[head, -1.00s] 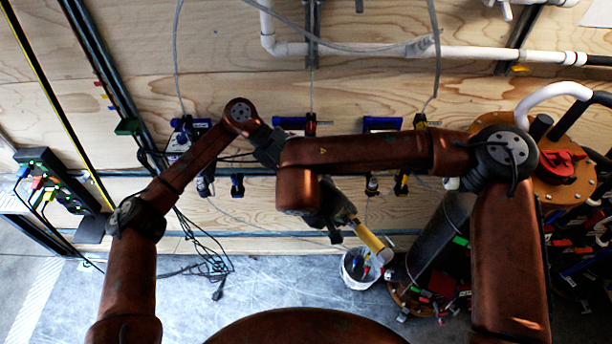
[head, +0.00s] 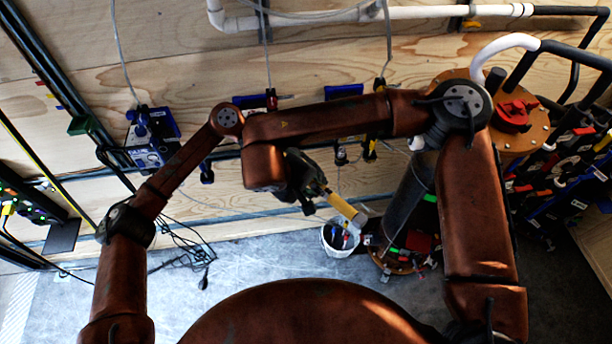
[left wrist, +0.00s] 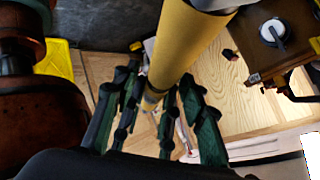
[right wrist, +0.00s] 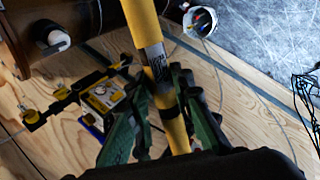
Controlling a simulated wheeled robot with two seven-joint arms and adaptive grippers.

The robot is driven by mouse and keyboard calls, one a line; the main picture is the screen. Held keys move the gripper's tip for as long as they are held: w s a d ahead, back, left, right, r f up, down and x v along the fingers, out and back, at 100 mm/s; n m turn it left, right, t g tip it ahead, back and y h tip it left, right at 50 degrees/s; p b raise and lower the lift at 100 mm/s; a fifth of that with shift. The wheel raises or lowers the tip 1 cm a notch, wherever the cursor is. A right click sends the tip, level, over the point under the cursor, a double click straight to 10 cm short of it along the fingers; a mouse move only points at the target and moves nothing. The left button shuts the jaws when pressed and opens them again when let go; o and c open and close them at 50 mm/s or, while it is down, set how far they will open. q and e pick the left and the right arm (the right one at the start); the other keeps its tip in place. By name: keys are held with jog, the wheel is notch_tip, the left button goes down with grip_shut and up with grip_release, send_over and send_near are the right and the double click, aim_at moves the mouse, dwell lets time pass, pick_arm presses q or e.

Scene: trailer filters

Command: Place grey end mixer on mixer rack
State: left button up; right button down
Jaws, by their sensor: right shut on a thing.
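The mixer is a long yellow tube (head: 340,205) with a light grey end (head: 360,219), tilted down to the right in the head view. My right gripper (head: 307,185) is shut around it. In the right wrist view the tube (right wrist: 143,25) passes between the fingers (right wrist: 162,90) and carries a printed label. In the left wrist view a yellow tube (left wrist: 183,45) runs in front of my left gripper (left wrist: 160,80), whose fingers look spread with gaps beside it. Right arm links hide my left gripper in the head view. I cannot tell which fixture is the mixer rack.
A white bucket (head: 341,250) with small items stands on the floor just beyond the grey end. A round orange flange (head: 532,140) with a red part is at right. Cables (head: 190,250) lie on the floor at left.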

pick_arm(q)
jog(key=c, duration=0.6)
jog(key=o, duration=0.8)
jog(key=shift+o, duration=0.2)
jog(key=shift+a, duration=0.1)
